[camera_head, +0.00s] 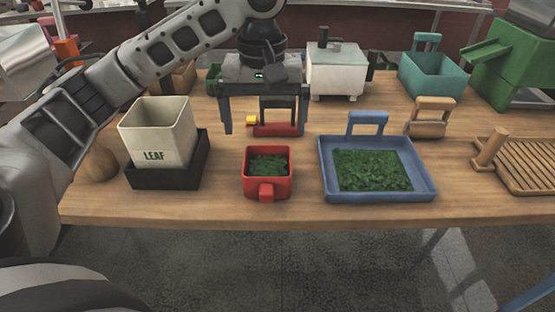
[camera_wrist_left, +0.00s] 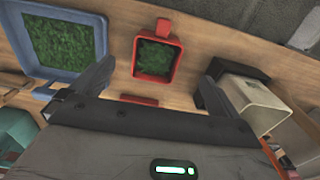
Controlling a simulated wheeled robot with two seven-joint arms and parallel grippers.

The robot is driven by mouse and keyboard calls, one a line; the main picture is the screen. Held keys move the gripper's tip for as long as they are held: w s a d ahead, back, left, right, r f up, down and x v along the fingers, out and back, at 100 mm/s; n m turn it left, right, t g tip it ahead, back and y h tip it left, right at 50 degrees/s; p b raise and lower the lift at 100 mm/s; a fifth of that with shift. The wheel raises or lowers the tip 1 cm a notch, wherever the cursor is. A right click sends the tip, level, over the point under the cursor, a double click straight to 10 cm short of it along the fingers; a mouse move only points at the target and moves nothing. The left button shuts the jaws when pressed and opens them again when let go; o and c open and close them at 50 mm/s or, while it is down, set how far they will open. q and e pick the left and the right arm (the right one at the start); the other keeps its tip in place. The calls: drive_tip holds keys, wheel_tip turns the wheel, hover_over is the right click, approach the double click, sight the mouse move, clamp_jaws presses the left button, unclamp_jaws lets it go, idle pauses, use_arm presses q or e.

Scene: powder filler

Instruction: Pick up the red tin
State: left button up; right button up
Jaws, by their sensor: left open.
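The red tin (camera_head: 252,187) is a small square box with a front handle, and it holds green leaves. It stands upright on the wooden table near the front edge. It also shows in the left wrist view (camera_wrist_left: 140,65), at the upper middle with its handle pointing up. My left gripper (camera_head: 264,132) is open and empty, above and behind the tin in the head view. In the left wrist view its two fingers (camera_wrist_left: 160,66) show on either side of the tin, apart from it. My right gripper is not in view.
A blue tray (camera_head: 330,188) of leaves stands right of the tin. A cream LEAF box (camera_head: 155,140) in a black base (camera_head: 165,177) stands left. A red piece with a yellow knob (camera_head: 251,121) lies behind the tin. The table between tin and tray is clear.

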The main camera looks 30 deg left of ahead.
sight(266, 176)
use_arm(q)
drive_tip(key=f, duration=0.1)
drive_tip(key=f+b, duration=0.1)
drive_tip(key=f, duration=0.1)
drive_tip(key=shift+s+f, duration=0.3)
drive_tip(key=shift+s, duration=0.1)
wheel_tip(266, 176, down, 6)
drive_tip(key=shift+r, duration=0.1)
wheel_tip(266, 176, down, 6)
drive_tip(key=shift+w+d+r, duration=0.1)
drive_tip(key=shift+w, duration=0.05)
drive_tip(key=c, duration=0.7)
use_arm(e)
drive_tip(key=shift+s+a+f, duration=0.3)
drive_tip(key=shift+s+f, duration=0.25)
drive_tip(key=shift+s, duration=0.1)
use_arm(q)
drive_tip(key=shift+r, duration=0.1)
drive_tip(key=shift+c, duration=0.2)
